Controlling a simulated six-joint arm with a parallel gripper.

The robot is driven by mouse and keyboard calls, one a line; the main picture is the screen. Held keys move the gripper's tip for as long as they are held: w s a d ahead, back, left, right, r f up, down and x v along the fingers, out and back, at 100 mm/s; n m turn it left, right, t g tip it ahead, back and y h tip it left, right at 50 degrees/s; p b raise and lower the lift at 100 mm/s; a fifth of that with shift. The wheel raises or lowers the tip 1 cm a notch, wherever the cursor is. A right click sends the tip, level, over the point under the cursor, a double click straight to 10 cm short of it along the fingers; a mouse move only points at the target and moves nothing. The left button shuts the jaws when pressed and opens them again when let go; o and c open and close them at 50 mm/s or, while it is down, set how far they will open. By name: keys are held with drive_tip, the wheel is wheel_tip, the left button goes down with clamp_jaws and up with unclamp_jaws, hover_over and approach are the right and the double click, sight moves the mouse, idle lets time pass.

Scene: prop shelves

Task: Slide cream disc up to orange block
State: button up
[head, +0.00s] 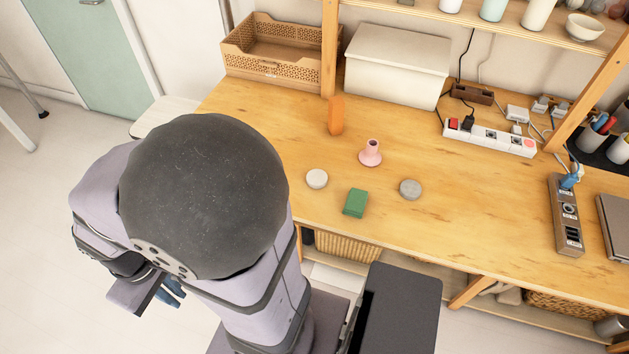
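The cream disc (317,179) lies flat on the wooden table, near its front edge. The orange block (336,115) stands upright farther back, behind the disc and slightly to its right, with bare table between them. My gripper (172,291) is at the lower left, off the table and well to the left of the disc. Only small dark blue finger parts show below my arm. My arm hides the rest, so its opening cannot be made out.
A pink flared piece (370,153), a green block (355,203) and a grey disc (410,189) stand right of the cream disc. A wooden crate (236,62), a white box (396,66) and a power strip (489,136) line the back. The table left of the disc is clear.

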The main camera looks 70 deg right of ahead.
drive_tip(key=d+m+p, duration=0.1)
drive_tip(key=d, duration=0.1)
drive_tip(key=s+d+r+m+p, duration=0.1)
drive_tip(key=s+d+m, duration=0.1)
drive_tip(key=d, duration=0.1)
drive_tip(key=shift+s+d+r+g+p, duration=0.1)
drive_tip(key=shift+d+r+g+p, duration=0.2)
drive_tip(key=shift+r+g+p, duration=0.1)
clamp_jaws()
drive_tip(key=s+d+f+m+g+y+p, duration=0.2)
drive_tip(key=s+d+m+p, duration=0.2)
drive_tip(key=s+d+p, duration=0.95)
drive_tip(key=d+n+t+h+b, duration=0.1)
drive_tip(key=d+n+h+b, duration=0.1)
drive_tip(key=d+n, duration=0.5)
drive_tip(key=w+d+n+t+h+b, duration=0.1)
drive_tip(key=d+n, duration=0.7)
drive_tip(key=n, duration=1.1)
drive_tip(key=shift+f+t+h+b, duration=0.15)
drive_tip(key=shift+t+h+b, duration=0.35)
drive_tip(key=shift+h+b, duration=0.4)
